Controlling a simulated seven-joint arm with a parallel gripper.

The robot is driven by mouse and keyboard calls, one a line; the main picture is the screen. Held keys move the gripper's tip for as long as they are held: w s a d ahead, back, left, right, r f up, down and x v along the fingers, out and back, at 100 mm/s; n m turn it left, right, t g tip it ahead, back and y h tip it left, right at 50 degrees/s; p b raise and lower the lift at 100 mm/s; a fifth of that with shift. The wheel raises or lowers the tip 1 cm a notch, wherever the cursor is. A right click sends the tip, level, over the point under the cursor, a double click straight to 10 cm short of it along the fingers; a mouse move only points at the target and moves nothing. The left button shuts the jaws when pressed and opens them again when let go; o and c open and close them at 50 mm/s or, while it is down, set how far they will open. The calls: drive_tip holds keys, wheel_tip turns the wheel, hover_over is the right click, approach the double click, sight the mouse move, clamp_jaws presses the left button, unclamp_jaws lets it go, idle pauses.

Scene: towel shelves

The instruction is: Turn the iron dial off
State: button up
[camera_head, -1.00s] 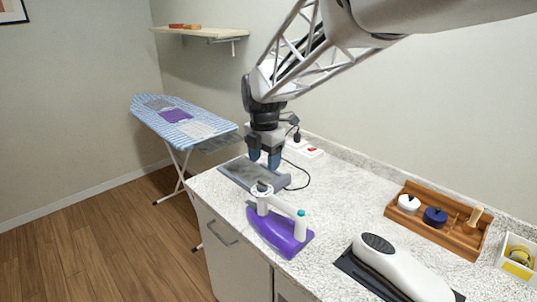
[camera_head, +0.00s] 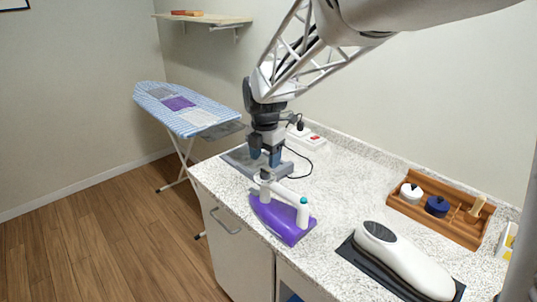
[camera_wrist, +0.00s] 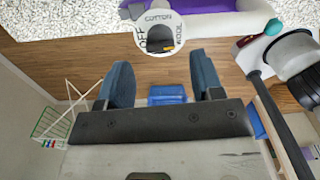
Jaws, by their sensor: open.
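The purple and white iron (camera_head: 282,218) stands on the speckled counter near its front edge. Its round white dial (camera_head: 264,177) faces up at the far end of the handle. In the wrist view the dial (camera_wrist: 163,20) carries the words OFF, COTTON and WOOL, with a dark and yellow mark near its lower edge. My gripper (camera_head: 265,158) points down just above and behind the dial, apart from it. In the wrist view my gripper (camera_wrist: 163,80) is open and empty, and the dial lies beyond its fingertips. Part of the iron's body is cut off there.
A grey rest plate (camera_head: 240,165) lies behind the iron, with a black cord running to a white power strip (camera_head: 306,138). A white appliance on a dark base (camera_head: 400,262) and a wooden tray (camera_head: 465,228) are to the right. An ironing board (camera_head: 185,108) stands at left.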

sight(265, 170)
drive_tip(key=shift+f, duration=2.15)
drive_tip(key=c, duration=0.9)
